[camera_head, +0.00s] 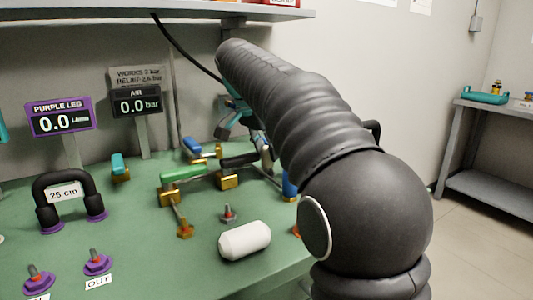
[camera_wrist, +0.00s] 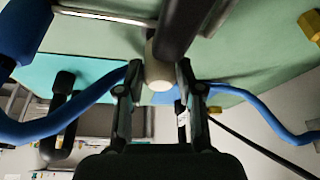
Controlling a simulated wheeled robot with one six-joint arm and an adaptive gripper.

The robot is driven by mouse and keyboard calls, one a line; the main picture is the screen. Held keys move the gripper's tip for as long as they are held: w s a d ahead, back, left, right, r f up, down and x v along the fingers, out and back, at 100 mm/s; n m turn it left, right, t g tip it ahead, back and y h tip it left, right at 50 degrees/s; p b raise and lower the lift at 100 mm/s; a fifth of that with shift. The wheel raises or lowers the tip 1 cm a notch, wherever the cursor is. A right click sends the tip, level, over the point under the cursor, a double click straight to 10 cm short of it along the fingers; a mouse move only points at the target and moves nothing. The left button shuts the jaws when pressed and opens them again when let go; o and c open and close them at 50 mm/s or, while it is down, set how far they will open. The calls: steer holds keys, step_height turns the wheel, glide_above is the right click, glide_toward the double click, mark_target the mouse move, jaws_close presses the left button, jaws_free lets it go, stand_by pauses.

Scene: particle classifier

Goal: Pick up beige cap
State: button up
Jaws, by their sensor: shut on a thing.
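The beige cap (camera_wrist: 158,74) shows in the wrist view as a pale round end between the two dark fingers of my gripper (camera_wrist: 158,68). The gripper is shut on it. A dark tube or rod runs up from the cap to the top edge of that view and hides part of the surroundings. In the head view my dark arm reaches over the green table, and the gripper (camera_head: 258,143) is mostly hidden behind it. I cannot make out the cap there.
The green table (camera_head: 140,215) holds valves with a green handle (camera_head: 183,173), a white cylinder (camera_head: 245,240), a black looped hose (camera_head: 68,190) and purple-based fittings (camera_head: 97,262). Two displays (camera_head: 60,117) stand behind. A blue hose (camera_wrist: 70,120) passes near the fingers.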

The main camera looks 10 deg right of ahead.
step_height(320, 180, up, 3)
steer(key=shift+f+p, duration=0.1)
steer(key=shift+p, duration=0.25)
steer(key=s+d+r, duration=0.6)
steer(key=s+r, duration=0.1)
steer(key=s, duration=0.3)
steer(key=shift+r+p, duration=1.6)
steer(key=shift+r, duration=0.65)
steer(key=shift+r, duration=1.5)
